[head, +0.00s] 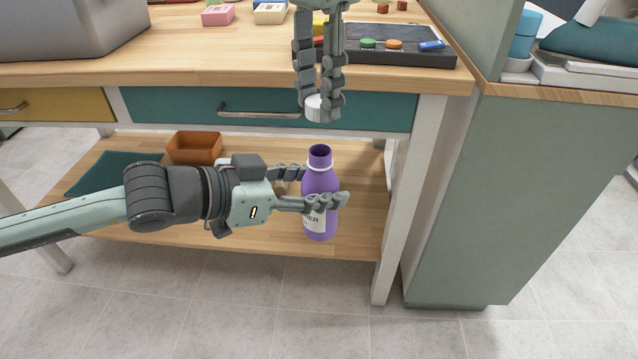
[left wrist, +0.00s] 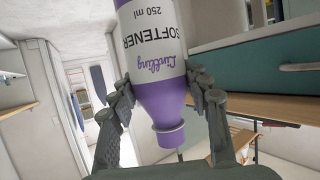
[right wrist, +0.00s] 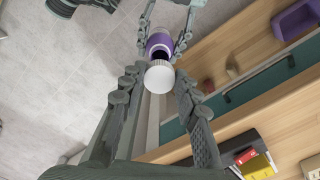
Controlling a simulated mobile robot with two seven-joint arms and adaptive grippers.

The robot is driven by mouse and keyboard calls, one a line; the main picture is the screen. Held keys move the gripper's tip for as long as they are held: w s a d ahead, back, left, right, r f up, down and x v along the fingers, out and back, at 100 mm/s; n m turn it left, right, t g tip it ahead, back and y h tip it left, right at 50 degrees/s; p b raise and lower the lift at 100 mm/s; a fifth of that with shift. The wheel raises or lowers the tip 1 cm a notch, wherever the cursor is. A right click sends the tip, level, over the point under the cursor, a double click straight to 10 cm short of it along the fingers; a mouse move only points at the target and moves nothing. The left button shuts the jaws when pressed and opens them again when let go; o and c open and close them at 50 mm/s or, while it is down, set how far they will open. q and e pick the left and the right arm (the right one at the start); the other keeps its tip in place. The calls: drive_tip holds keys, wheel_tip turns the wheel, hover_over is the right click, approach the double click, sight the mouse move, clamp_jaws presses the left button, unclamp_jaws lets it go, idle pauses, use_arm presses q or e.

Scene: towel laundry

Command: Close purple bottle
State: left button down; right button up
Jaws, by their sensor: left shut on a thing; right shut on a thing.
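The purple bottle (head: 319,185) stands upright and uncapped, its dark mouth showing at the top. My left gripper (head: 316,188) is shut around its upper body from the left. The left wrist view shows the bottle (left wrist: 158,95) upside down in the picture, with a white softener label, between the two fingers. My right gripper (head: 320,106) points down above the bottle and is shut on the white cap (head: 314,106). The cap (right wrist: 159,77) is a ribbed disc in the right wrist view, with the bottle's open neck just beyond it. A gap separates cap and neck.
The table's teal drawer (head: 250,108) with a bar handle is just behind the grippers. The lower shelf (head: 350,215) holds a brown tray (head: 195,147) and a dark green cloth (head: 112,173). A green cabinet side (head: 520,190) stands at right.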

sight(319, 151)
drive_tip(key=shift+f, duration=2.05)
drive_tip(key=shift+f, duration=0.85)
drive_tip(key=shift+f, duration=0.6)
